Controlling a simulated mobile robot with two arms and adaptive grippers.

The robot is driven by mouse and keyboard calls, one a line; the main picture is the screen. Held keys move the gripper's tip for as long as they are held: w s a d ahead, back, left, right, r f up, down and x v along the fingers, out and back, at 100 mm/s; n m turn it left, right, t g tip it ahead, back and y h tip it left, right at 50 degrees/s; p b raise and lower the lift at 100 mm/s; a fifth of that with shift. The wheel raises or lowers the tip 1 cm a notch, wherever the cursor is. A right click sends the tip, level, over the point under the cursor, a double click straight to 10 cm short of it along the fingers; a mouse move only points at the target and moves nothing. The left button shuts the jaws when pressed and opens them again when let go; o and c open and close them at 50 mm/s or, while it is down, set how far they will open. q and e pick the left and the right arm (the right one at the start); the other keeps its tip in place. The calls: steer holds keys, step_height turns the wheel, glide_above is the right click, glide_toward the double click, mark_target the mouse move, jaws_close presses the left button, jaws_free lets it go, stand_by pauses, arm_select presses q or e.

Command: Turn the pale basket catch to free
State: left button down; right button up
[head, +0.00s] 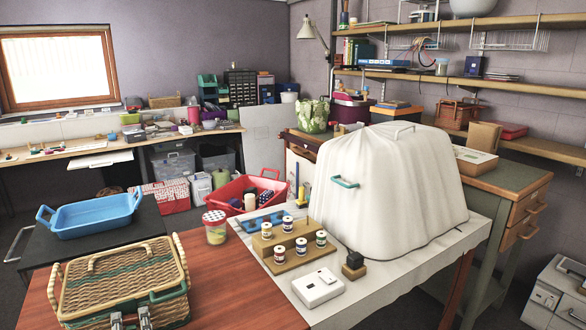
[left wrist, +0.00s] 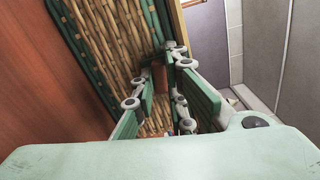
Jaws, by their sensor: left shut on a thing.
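The pale wicker basket (head: 118,266), with green bands and a closed lid, sits at the front left of the red-brown table in the head view. Its woven side also shows in the left wrist view (left wrist: 105,45). My left gripper (head: 131,319) is at the basket's front side, low in the head view and partly cut off by the bottom edge. In the left wrist view its fingers (left wrist: 168,75) are close together on a small brown piece (left wrist: 160,78) at the basket's side, apparently the catch. The fingers hide most of it, so its turn position cannot be told. My right gripper is not in view.
A blue tray (head: 92,216) stands on a dark surface behind the basket. A large white cover (head: 395,185) stands beyond. Bare red-brown tabletop (head: 235,295) lies right of the basket.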

arm_select(q)
steer(key=shift+f, duration=0.1)
steer(key=shift+f+n, duration=0.1)
steer(key=shift+n, duration=0.2)
steer(key=shift+n+b, duration=0.55)
steer(key=shift+n, duration=0.05)
steer(key=c, duration=1.5)
jaws_free()
steer(key=shift+o, duration=0.2)
